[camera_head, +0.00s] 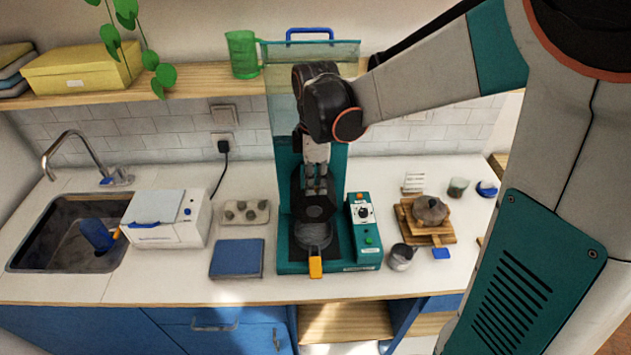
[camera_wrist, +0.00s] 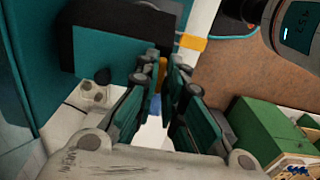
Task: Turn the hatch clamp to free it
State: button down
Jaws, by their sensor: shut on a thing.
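A teal machine (camera_head: 285,255) stands on the counter, with a clear panel (camera_head: 283,100) rising at its back and a blue handle (camera_head: 309,32) on top. My gripper (camera_head: 316,190) points down in front of the machine's column, above a dark round part. In the wrist view my gripper's fingertips (camera_wrist: 163,64) are closed on a small orange-yellow piece (camera_wrist: 162,75), which appears to be the hatch clamp. My fingers hide most of it, and its angle cannot be told. In the head view it is hidden.
A pan with an orange handle (camera_head: 316,268) sits on the machine's base, beside a control box (camera_head: 363,228). A blue mat (camera_head: 237,258) and white appliance (camera_head: 165,222) lie left. A lidded pot (camera_head: 430,210) and small metal cup (camera_head: 401,258) stand right.

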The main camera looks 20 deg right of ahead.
aim_at(316, 187)
jog(key=c, duration=1.7)
grip_release()
notch_tip(316, 187, up, 12)
jog(key=shift+s, duration=0.1)
jog(key=s+f+m+t+b, duration=0.7)
jog(key=s+f+m+b, duration=0.6)
jog(key=f, duration=0.4)
jog(key=shift+s+a+f+m+b, duration=0.15)
jog(key=shift+s+a+m+b, duration=0.15)
jog(key=shift+s+m, duration=0.6)
